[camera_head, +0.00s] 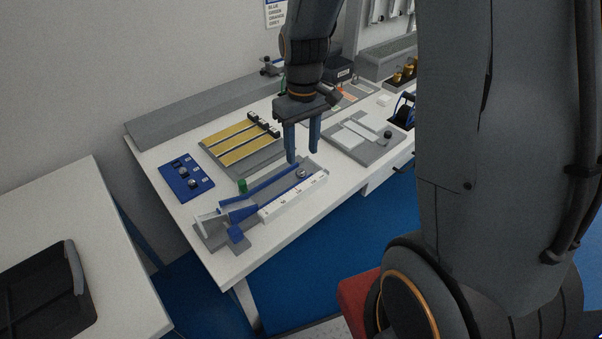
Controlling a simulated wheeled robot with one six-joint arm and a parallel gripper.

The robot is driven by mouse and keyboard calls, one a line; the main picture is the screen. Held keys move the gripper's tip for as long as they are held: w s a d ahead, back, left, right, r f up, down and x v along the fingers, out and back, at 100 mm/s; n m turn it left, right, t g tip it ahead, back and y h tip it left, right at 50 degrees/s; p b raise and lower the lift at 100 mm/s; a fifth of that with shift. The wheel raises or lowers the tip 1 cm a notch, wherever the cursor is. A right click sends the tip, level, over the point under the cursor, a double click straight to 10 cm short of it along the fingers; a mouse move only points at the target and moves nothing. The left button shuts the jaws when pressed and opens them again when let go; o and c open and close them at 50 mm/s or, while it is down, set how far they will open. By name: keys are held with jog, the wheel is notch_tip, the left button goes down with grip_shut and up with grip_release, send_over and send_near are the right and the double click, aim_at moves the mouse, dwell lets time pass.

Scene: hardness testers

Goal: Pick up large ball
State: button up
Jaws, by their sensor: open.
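A blue holder (206,187) lies on the left part of the white table. Small balls sit on it; the front one (193,183) looks the largest, though they are tiny in this view. My gripper (303,154) points down with its two blue fingers apart and nothing between them. It is to the right of the blue holder, over the far end of a blue and white ramp-like device (292,196). A round silvery part (301,173) shows at that end, close below the fingers; I cannot tell if it is a ball.
A grey board with yellow strips (238,148) lies between the blue holder and my gripper. A green cylinder (242,186) stands by the device. A grey plate with a dark round knob (388,134) is to the right. A second table with a black tray (45,290) stands at left.

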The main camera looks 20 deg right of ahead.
aim_at(301, 170)
jog(key=shift+s+a+f+p, duration=0.15)
jog(key=shift+f+p, duration=0.3)
jog(key=shift+f, duration=1.25)
jog(key=shift+s+a+f+p, duration=0.1)
jog(key=shift+f+p, duration=0.3)
jog(key=shift+f, duration=1.25)
jog(key=shift+w, duration=0.1)
grip_shut()
jog(key=shift+r, duration=0.1)
